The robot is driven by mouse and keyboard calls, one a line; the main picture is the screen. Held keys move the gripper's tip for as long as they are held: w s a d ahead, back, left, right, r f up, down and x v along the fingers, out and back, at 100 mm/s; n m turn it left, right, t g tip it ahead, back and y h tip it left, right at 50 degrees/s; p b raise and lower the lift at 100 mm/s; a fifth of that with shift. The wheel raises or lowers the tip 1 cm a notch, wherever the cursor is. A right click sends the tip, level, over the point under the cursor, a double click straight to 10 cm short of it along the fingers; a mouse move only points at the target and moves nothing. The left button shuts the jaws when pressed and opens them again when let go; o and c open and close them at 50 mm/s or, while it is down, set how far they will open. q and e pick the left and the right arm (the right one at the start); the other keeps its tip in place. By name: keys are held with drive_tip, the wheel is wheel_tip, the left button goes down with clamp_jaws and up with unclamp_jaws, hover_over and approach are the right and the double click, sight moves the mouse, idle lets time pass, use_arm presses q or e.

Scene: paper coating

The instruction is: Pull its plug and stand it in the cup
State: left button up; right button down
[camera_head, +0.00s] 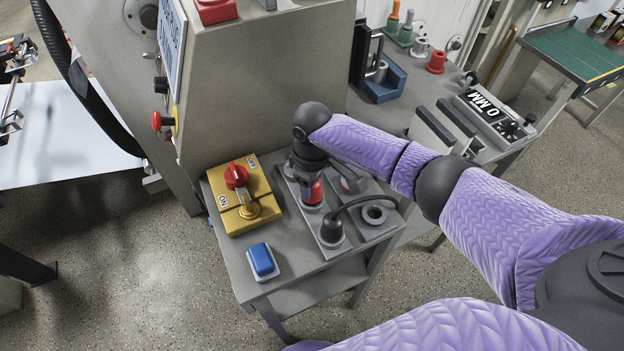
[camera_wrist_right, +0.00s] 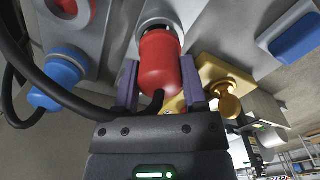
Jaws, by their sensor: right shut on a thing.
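A red plug (camera_head: 313,192) stands upright at a round grey socket on a grey strip on the small table. My right gripper (camera_head: 310,172) comes down over it from above. In the right wrist view the purple fingers of my right gripper (camera_wrist_right: 159,80) are shut on the red plug (camera_wrist_right: 162,66), one on each side. Its front end meets a grey collar (camera_wrist_right: 160,22); I cannot tell how deep it sits. A black cable leaves its back end. My left gripper is not in view.
A yellow switch box (camera_head: 243,195) with a red knob and a blue button (camera_head: 262,261) are to the left. A black plug (camera_head: 332,229) with a looping cable stands in front. A blue plug (camera_wrist_right: 58,80) shows in the right wrist view. A tall grey cabinet (camera_head: 262,90) rises behind.

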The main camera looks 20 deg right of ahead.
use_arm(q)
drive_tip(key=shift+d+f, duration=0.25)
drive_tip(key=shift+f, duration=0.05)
use_arm(e)
drive_tip(key=shift+f, duration=0.4)
drive_tip(key=shift+c, duration=0.3)
unclamp_jaws()
wheel_tip(320, 180, up, 10)
drive_tip(key=p, duration=0.3)
drive_tip(key=shift+f, duration=0.15)
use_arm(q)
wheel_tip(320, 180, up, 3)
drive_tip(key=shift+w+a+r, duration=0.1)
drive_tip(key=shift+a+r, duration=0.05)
